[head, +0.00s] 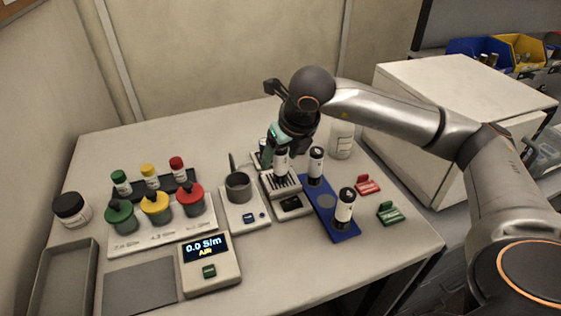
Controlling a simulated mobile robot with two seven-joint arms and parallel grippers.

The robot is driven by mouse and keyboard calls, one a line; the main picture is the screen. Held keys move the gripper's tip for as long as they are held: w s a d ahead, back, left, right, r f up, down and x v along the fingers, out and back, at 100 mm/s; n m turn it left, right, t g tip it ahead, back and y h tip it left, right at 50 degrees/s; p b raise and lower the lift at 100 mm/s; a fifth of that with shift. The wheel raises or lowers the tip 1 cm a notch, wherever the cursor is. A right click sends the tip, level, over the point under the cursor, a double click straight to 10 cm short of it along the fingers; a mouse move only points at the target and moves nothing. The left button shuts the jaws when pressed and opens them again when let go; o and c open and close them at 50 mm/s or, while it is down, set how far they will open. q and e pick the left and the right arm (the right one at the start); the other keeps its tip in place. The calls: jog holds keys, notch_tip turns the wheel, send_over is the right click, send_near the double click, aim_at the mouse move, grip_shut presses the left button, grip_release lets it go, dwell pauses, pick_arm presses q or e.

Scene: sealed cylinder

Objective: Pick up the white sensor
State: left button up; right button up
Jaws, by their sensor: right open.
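Several white cylinders with black ends stand at the table's middle right; I cannot tell which one is the white sensor. One white cylinder (282,164) stands at a slotted grey device (283,186), directly below my right gripper. Two more, a rear white cylinder (316,165) and a front white cylinder (344,208), stand upright on a blue tray (330,222). My right gripper (282,146) is open and points down, at or just above the first cylinder's top. Its fingers are small and partly hidden, so contact is unclear. My left gripper is out of view.
A meter (210,265) reads 0.0 S/m, AIR. Left of centre are a rack with colour-capped pots (157,208) and a device with a dark cup (238,187). A red clip (368,185), green clip (389,212) and white bottle (341,141) are near the tray. A large white box (420,120) is right.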

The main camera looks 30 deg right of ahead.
aim_at(278, 161)
jog(key=x, duration=0.3)
jog(key=shift+w+f, duration=0.1)
jog(key=shift+f, duration=0.05)
jog(key=shift+c, duration=0.2)
grip_shut()
dwell(0.4)
